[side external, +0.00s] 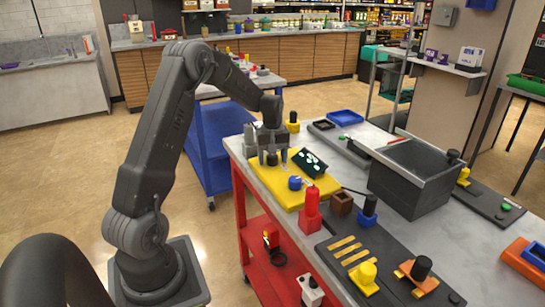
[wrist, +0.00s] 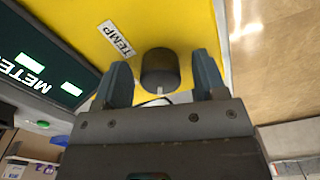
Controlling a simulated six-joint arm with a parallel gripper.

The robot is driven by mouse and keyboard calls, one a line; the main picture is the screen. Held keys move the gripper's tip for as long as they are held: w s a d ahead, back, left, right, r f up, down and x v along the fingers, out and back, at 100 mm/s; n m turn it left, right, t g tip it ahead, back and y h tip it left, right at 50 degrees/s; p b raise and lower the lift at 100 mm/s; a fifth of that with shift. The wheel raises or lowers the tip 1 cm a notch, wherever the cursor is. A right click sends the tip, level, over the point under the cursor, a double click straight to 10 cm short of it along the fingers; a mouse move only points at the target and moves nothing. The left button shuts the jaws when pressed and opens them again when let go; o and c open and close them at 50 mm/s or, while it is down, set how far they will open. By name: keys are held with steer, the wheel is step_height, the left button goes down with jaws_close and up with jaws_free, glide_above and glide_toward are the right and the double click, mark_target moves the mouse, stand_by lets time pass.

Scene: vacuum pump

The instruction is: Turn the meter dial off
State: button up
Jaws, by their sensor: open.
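A yellow board (side external: 290,200) lies on the workbench, and it fills the middle of the wrist view (wrist: 170,25). A dark round knob (wrist: 160,68) with a short white mark stands on it beside a white TEMP label (wrist: 117,40). The black meter panel (side external: 310,162) is tilted on the board; its METER lettering shows at the left of the wrist view (wrist: 38,68). A blue knob (side external: 295,183) sits in front of the panel. My gripper (side external: 273,158) points down over the board, open, with its fingers (wrist: 163,75) either side of the dark knob. Contact cannot be told.
A red block with an upright post (side external: 311,210) and a brown cube (side external: 342,203) stand to the right of the board. A large grey basin (side external: 410,175) is farther right. A yellow piece (side external: 292,122) stands behind my gripper. The bench edge is close on the left.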

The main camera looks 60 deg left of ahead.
mark_target(272, 156)
steer(key=shift+r, duration=0.1)
step_height(272, 156, up, 14)
steer(key=shift+f, duration=0.2)
stand_by(0.5)
steer(key=s+d+r+m+t+y, duration=0.1)
steer(key=s+d+r+m, duration=0.2)
steer(key=d, duration=0.6)
steer(key=s+d+r+m+t, duration=0.1)
steer(key=s+d+r+m, duration=0.25)
steer(key=d, duration=0.45)
steer(key=s+d+f+m+t+h, duration=0.1)
steer(key=s+d+f+m+t, duration=0.2)
steer(key=s+d+m, duration=0.5)
steer(key=s+d, duration=0.5)
steer(key=shift+s+f+t, duration=0.2)
steer(key=shift+s+t, duration=0.05)
steer(key=shift+t, duration=0.05)
steer(key=shift+d, duration=0.1)
